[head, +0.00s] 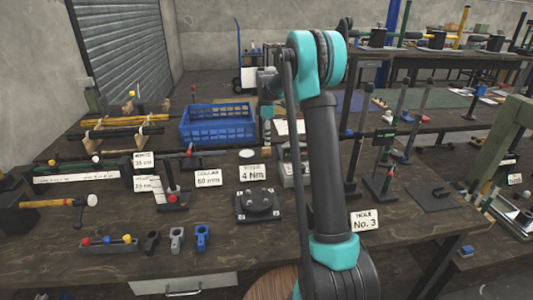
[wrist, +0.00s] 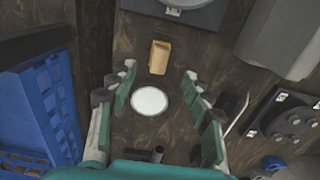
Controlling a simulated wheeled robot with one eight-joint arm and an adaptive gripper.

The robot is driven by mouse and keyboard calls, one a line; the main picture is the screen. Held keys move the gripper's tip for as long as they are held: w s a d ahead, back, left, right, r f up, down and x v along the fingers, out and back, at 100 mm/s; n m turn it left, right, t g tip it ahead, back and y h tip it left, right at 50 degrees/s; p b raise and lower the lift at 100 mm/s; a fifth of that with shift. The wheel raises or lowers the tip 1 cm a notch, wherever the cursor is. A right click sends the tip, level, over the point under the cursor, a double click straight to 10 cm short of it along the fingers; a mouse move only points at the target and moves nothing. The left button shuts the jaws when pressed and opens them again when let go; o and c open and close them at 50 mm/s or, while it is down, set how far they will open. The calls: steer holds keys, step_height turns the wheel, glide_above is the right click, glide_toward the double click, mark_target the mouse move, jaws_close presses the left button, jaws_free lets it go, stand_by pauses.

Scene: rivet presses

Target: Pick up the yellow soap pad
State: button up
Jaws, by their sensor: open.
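The yellow soap pad (wrist: 158,57) is a small tan-yellow block lying on the dark wooden bench in the wrist view. It is just beyond my fingertips and a little above a white round disc (wrist: 149,101). My gripper (wrist: 160,77) is open, with a green-padded finger on each side and nothing held between them. In the head view my gripper (head: 267,135) hangs over the bench beside the blue crate, and the white disc (head: 247,153) shows near it.
A blue crate (head: 217,125) stands left of my gripper; it also fills the left of the wrist view (wrist: 38,108). A dark fixture plate (head: 258,205) with a "4 Nm" sign (head: 252,173) is nearer. A grey box (wrist: 285,40) stands right of the pad.

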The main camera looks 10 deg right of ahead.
mark_target(267, 148)
steer(key=shift+f, duration=3.3)
steer(key=shift+c, duration=0.2)
steer(key=c, duration=1.1)
steer(key=shift+r, duration=0.1)
step_height(267, 148, up, 20)
